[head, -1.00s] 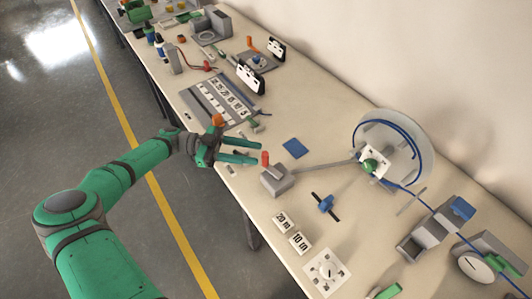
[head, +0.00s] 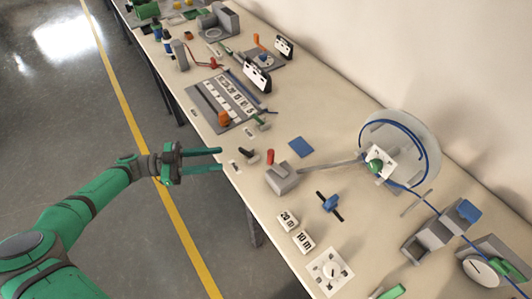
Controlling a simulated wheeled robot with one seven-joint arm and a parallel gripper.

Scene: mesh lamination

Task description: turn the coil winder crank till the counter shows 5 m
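The coil winder's clear disc reel (head: 418,143) stands at the right of the bench with blue cable wound on it. A green knob (head: 375,165) sits at its hub in front of a small white plate. A thin grey bar runs left from the hub to a grey block (head: 284,179) with a red upright peg (head: 270,157). I cannot tell which part is the crank. A white round dial (head: 478,268) at the lower right may be the counter; its reading is too small to tell. My gripper (head: 221,160) is open and empty at the bench's front edge, left of the red peg.
Labels "20 m" (head: 287,221) and "10 m" (head: 303,241) lie near a blue clamp-like piece (head: 330,203) and a white knob panel (head: 331,272). A grey board (head: 207,107) with an orange knob (head: 224,118) lies beyond my gripper. A small dark lever (head: 247,156) is just ahead.

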